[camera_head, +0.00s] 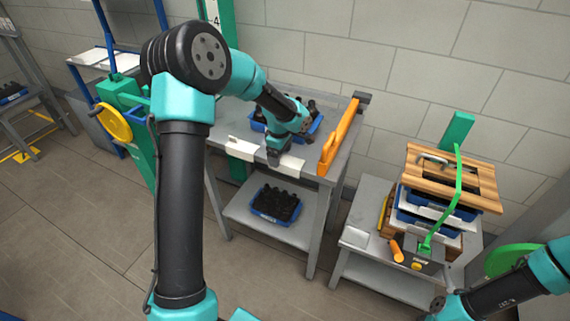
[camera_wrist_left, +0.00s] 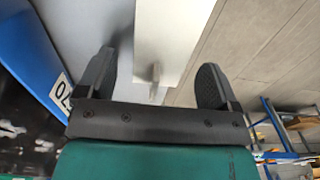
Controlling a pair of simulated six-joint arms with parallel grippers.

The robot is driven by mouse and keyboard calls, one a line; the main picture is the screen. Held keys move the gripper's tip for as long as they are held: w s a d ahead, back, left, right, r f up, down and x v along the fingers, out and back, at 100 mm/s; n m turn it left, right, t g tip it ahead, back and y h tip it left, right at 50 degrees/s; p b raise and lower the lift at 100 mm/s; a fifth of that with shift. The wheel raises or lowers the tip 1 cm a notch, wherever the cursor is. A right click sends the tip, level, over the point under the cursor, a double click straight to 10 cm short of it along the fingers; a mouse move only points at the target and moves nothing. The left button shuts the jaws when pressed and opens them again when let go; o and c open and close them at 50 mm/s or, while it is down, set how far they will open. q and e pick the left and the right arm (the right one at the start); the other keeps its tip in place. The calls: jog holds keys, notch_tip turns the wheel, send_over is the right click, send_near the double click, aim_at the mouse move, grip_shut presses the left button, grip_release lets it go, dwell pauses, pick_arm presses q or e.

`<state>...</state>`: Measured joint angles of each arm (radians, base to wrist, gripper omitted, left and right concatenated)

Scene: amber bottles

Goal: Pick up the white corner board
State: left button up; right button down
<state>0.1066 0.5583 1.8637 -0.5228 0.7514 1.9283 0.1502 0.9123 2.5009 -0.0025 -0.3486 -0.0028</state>
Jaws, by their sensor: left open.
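The white corner board (camera_head: 240,149) lies along the front edge of the grey table, partly hidden behind my left gripper. My left gripper (camera_head: 279,159) is at that edge, over the middle of the board. In the left wrist view the white board (camera_wrist_left: 178,30) runs between the two dark fingers of my left gripper (camera_wrist_left: 157,65). The fingers are spread, with a gap on each side of the board. My right arm comes in at the lower right; its dark end (camera_head: 438,304) is cut off by the frame, so its jaws cannot be made out.
A blue crate (camera_head: 257,126) of dark bottles stands behind my left gripper; its wall shows close in the wrist view (camera_wrist_left: 30,60). An orange-yellow bar (camera_head: 337,140) stands at the table's right side. Another blue crate (camera_head: 264,215) is on the lower shelf. A cart (camera_head: 362,238) stands right.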

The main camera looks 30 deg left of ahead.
pick_arm(q)
jog(key=shift+c, duration=0.5)
jog(key=c, duration=0.9)
notch_tip(320, 180, up, 10)
dwell(0.6)
jog(key=s+d+r+m, duration=0.1)
jog(key=d+r+m, duration=0.3)
jog(key=d+m, duration=0.4)
jog(key=s+d+r+m, duration=0.1)
jog(key=d+r+m, duration=0.3)
jog(key=d+m, duration=0.4)
jog(key=shift+s+d+r+m, duration=0.2)
jog(key=shift+d+r+m, duration=0.15)
jog(key=shift+m, duration=1.05)
